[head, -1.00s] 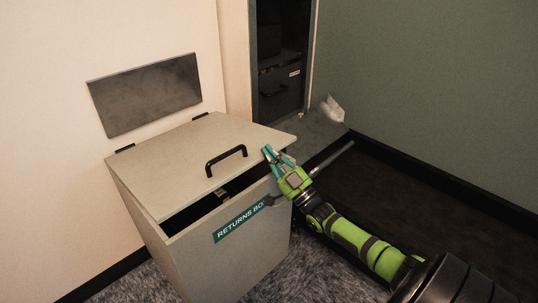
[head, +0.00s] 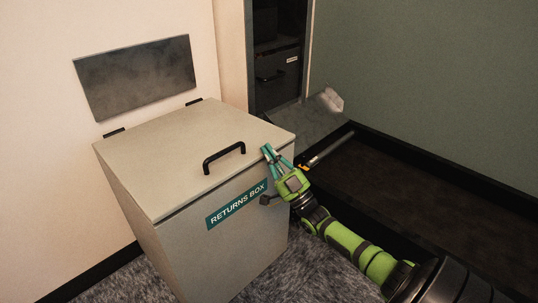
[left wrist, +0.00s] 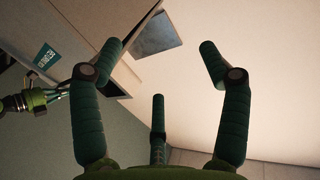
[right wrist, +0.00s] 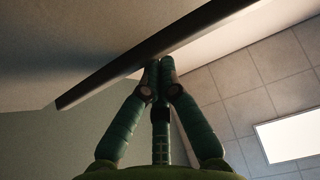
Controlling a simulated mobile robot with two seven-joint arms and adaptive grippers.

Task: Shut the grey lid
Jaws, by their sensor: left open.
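The grey lid (head: 190,150), with a black handle (head: 224,157), lies flat on the grey returns box (head: 225,255) in the head view. No gap shows along its front edge. My right gripper (head: 268,152) is at the lid's front right corner. Its fingertips are together against a dark edge in the right wrist view (right wrist: 158,65), with nothing seen between them. My left gripper (left wrist: 163,55) is out of the head view; in the left wrist view its fingers are wide apart and empty. The box's teal label also shows there (left wrist: 47,56).
A dark metal plate (head: 136,77) is on the wall behind the box. A dark cabinet (head: 278,70) stands beyond it. A pale crumpled object (head: 331,99) and a dark tray-like surface (head: 400,195) are to the right. Carpet is in front.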

